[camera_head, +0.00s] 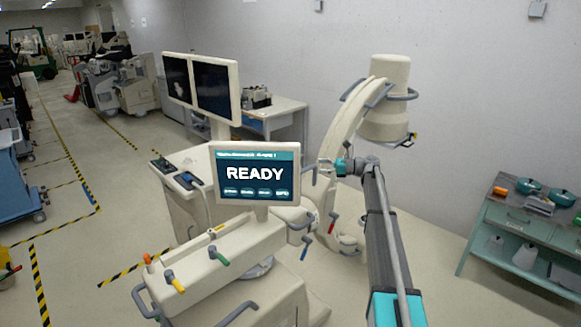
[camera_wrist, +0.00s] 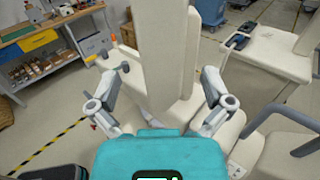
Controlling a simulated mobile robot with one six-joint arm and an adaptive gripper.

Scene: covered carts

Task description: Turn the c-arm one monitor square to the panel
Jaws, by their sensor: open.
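The c-arm monitor (camera_head: 254,204) is a cream-framed screen reading READY, on a short post above the cream c-arm cart (camera_head: 232,248). Its screen faces the head camera. The cart's sloping top panel, with coloured handles, lies below it and runs toward the lower left. My gripper (camera_head: 321,167) is just right of the monitor's right edge. In the wrist view my gripper (camera_wrist: 166,72) is open, with a finger on either side of an upright cream slab (camera_wrist: 166,45), apparently the monitor edge-on. I cannot tell whether either finger touches it.
A cream C-shaped arm (camera_head: 345,120) with a drum-like head stands behind my gripper. Two dark screens (camera_head: 200,88) stand on another cart behind the monitor. A teal-framed trolley (camera_head: 525,235) is at right. Open floor lies at left, with striped tape.

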